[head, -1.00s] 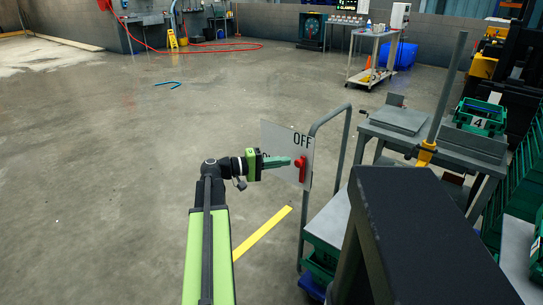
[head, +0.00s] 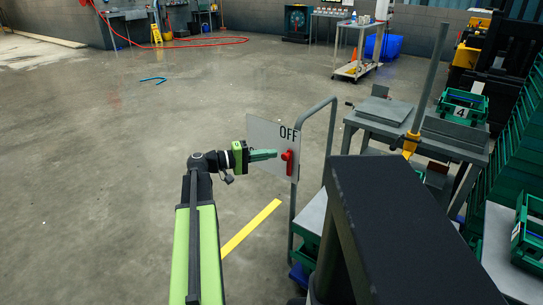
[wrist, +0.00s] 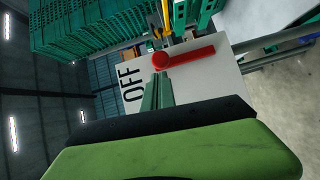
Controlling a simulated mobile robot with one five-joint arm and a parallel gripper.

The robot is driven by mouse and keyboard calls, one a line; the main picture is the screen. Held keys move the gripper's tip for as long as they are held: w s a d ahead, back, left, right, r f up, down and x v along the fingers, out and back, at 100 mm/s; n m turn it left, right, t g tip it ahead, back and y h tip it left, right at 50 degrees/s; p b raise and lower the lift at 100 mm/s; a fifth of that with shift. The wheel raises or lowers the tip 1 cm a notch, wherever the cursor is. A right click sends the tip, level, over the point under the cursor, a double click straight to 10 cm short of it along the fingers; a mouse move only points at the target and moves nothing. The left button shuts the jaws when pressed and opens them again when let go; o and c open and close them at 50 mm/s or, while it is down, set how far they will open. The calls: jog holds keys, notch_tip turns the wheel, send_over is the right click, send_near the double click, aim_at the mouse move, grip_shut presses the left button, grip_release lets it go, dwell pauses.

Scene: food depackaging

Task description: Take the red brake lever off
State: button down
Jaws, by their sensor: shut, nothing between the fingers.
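The red brake lever (head: 288,161) is on a pale panel (head: 262,132) with the word OFF at its upper right, fixed to the frame of a cart. In the head view the lever hangs about straight down from its hub. My gripper (head: 276,154) is shut and empty, its green fingers pointing right at the lever, with the tips close to it. In the wrist view the red lever (wrist: 186,57) runs right from its round hub, and the fingers (wrist: 157,93) end just below the hub. I cannot tell whether they touch it.
The cart's grey handle rail (head: 318,125) rises beside the panel. A grey table (head: 420,133) with a yellow-collared post stands to the right, near green crates (head: 463,105). A yellow floor stripe (head: 250,228) lies below. The floor to the left is mostly clear.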

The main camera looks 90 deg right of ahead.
jog(key=d+p+v, duration=0.1)
jog(key=v, duration=1.1)
jog(key=shift+w+d+r, duration=0.2)
jog(key=shift+d+r, duration=0.1)
jog(key=shift+d, duration=0.1)
